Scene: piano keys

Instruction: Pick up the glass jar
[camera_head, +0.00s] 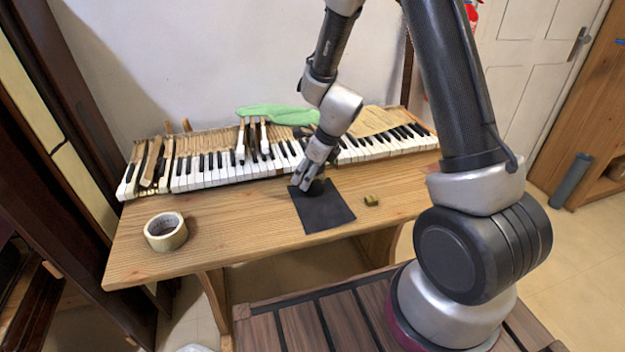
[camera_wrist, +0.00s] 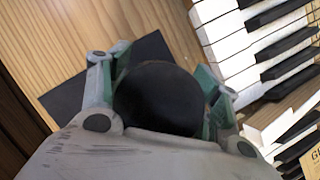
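A round dark top (camera_wrist: 160,97) lies between my gripper's fingers in the wrist view; it may be the glass jar's lid, but no glass is clearly visible. My gripper (camera_head: 308,185) points down at the far part of a black square mat (camera_head: 325,210) on the wooden table. In the wrist view my gripper (camera_wrist: 165,85) has one finger on each side of the dark round top, both very near its edge. I cannot tell whether they press on it. In the head view the gripper mostly hides whatever stands there.
A piano keyboard (camera_head: 215,178) runs along the back of the table (camera_head: 240,225), close behind my gripper. A green cloth (camera_head: 275,114) lies behind the keys. A tape roll (camera_head: 166,232) is at left, and a small brownish block (camera_head: 371,200) is right of the mat.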

